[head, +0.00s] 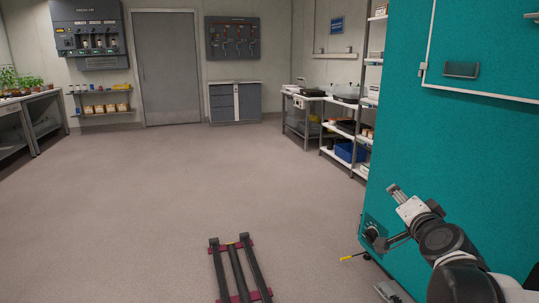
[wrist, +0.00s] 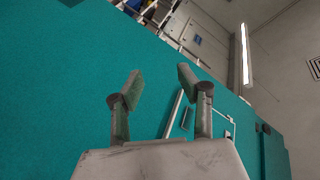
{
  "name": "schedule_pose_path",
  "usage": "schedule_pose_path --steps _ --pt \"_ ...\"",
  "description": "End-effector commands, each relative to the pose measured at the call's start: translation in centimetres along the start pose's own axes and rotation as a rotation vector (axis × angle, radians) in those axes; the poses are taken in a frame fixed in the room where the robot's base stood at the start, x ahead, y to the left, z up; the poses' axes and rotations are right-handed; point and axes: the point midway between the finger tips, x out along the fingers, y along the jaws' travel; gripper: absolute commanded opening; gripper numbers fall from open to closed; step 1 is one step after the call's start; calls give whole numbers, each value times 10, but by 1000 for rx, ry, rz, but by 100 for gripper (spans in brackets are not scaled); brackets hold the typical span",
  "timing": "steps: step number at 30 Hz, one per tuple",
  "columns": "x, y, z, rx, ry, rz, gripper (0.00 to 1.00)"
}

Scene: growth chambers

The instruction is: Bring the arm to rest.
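My arm reaches up from the lower right of the head view, bent in front of the teal growth chamber (head: 462,150). My gripper (head: 393,189) is at the chamber's left edge in that view and looks small there. In the wrist view my gripper (wrist: 159,78) has its two fingers well apart with nothing between them. The teal chamber wall (wrist: 55,95) lies behind the fingers, with a white-framed panel and a handle behind the right finger. I cannot tell how far the fingertips are from the wall.
A dark dial (head: 371,233) and a yellow-handled tool (head: 353,257) are low by the chamber's edge, close to my arm. A floor rail (head: 238,268) runs out in front. Shelves (head: 340,130) stand at the right. The middle floor is clear up to the grey door (head: 166,70).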

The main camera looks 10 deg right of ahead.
Motion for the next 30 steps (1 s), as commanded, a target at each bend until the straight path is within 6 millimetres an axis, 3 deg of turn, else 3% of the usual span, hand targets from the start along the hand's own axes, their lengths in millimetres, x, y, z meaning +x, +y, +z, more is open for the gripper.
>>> schedule_pose_path --steps 1,6,9,13,18,25,30 --pt "-10 -16 25 -62 -80 -14 36" --pt "-50 -44 98 -285 -331 -29 36" --pt "-82 -49 135 -420 -468 -25 36" --pt "-124 -43 170 -587 -618 -7 36" --pt "-167 -28 192 -757 -751 27 36" --pt "-214 -3 202 -945 -875 82 36" --pt "-214 -28 178 -931 -866 82 36"
